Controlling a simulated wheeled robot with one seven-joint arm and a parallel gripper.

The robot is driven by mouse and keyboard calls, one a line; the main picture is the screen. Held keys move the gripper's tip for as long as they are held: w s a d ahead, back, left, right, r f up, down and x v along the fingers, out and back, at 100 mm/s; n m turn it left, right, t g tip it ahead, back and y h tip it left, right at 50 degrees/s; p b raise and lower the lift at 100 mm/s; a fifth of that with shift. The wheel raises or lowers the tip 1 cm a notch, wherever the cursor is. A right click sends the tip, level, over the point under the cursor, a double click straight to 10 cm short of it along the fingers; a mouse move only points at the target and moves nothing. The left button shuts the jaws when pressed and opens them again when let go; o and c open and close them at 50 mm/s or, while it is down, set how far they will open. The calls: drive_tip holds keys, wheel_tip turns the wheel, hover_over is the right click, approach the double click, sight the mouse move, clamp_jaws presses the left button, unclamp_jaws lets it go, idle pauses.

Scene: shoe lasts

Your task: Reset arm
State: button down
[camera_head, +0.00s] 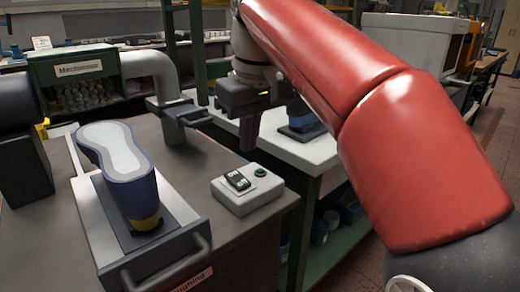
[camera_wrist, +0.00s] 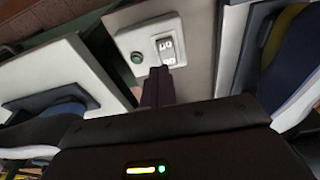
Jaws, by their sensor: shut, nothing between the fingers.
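My gripper (camera_head: 247,132) hangs from my red-sleeved arm at the upper middle of the head view. Its fingers are together and empty, pointing down above and behind the switch box. In the wrist view the shut fingers (camera_wrist: 158,85) show dark, in front of the switch box. A blue shoe last (camera_head: 122,168) with a pale sole face stands on a grey sliding fixture (camera_head: 178,262) on the left bench. Part of it also shows at the right of the wrist view (camera_wrist: 290,55). The gripper touches none of these things as far as I can see.
The switch box (camera_head: 247,188) with a rocker switch and green button sits at the bench's right edge. A second blue last (camera_head: 302,115) stands on a white-topped table (camera_head: 290,152) with green legs, behind my gripper. A grey curved pipe (camera_head: 155,68) rises at the back.

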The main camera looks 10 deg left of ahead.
drive_tip(key=s+d+f+m+t, duration=0.1)
drive_tip(key=s+d+f+m, duration=0.25)
drive_tip(key=d, duration=0.45)
drive_tip(key=s+d+f+m+t, duration=0.2)
drive_tip(key=d+f, duration=0.3)
drive_tip(key=d, duration=0.4)
drive_tip(key=s+d+f+m, duration=0.2)
drive_tip(key=s+d+f, duration=0.1)
drive_tip(key=f, duration=0.3)
drive_tip(key=s+d+f+m+t+h, duration=0.1)
drive_tip(key=s+d+f+m, duration=0.1)
drive_tip(key=s+d+f, duration=0.2)
wheel_tip(320, 180, down, 4)
drive_tip(key=shift+s+d+r, duration=0.2)
drive_tip(key=shift+s+r, duration=0.05)
drive_tip(key=shift+s, duration=0.9)
